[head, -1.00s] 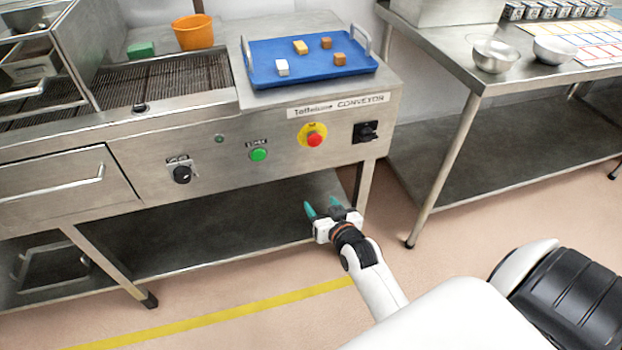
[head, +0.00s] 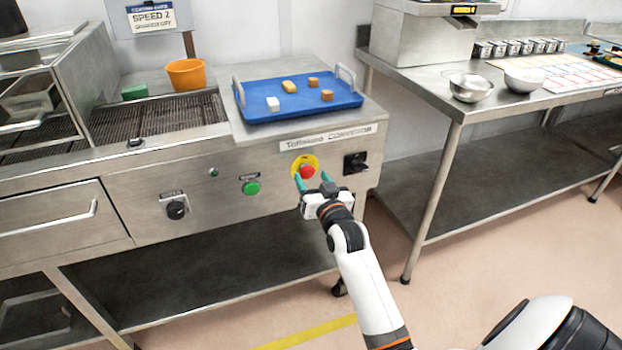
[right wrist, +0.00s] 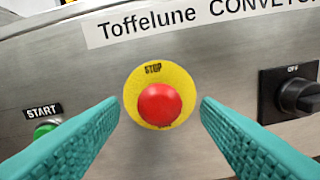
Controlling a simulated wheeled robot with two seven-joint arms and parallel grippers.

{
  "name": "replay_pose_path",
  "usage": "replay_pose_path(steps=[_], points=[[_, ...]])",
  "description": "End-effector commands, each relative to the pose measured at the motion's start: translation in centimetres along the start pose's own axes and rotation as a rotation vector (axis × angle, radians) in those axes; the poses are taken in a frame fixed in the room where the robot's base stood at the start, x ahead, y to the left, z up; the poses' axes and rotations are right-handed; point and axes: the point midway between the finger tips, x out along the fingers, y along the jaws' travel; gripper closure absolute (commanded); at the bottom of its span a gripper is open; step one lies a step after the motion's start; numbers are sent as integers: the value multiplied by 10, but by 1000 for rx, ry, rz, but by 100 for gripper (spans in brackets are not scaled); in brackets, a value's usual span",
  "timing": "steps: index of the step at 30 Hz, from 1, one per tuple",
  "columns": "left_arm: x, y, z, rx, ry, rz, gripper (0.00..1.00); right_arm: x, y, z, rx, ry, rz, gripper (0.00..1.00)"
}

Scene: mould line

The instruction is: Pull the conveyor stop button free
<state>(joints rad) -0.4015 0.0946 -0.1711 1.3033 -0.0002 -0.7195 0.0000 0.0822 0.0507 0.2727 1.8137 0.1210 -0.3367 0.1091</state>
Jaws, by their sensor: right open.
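The conveyor stop button (head: 307,172) is a red mushroom head on a yellow round plate, on the steel front panel of the conveyor. In the right wrist view the red button (right wrist: 160,104) sits mid-picture, with the word STOP above it on the yellow plate (right wrist: 178,76). My right gripper (head: 312,182) is in front of the button, its teal fingers open and pointing at the panel. In the wrist view the fingers stand to the left and right of the button, apart from it. The left gripper is not in view.
The green START button (head: 251,188) is left of the stop button, and a black rotary switch (head: 355,162) is right of it. Above is a blue tray (head: 300,108) with small pieces. A black knob (head: 176,208) is further left. A steel table (head: 420,85) stands at right.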

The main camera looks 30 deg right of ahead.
Motion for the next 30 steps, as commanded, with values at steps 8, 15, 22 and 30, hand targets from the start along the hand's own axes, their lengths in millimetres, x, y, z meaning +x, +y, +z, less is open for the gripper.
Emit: replay_pose_path(steps=[8, 15, 22, 30], points=[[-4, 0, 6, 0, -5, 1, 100, 17, 0, 0, -1, 0, 0, 43], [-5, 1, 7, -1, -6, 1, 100, 17, 0, 0, -1, 0, 0, 47], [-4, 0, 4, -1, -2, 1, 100, 16, 0, 0, -1, 0, 0, 85], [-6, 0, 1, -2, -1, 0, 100, 16, 0, 1, -1, 1, 0, 100]])
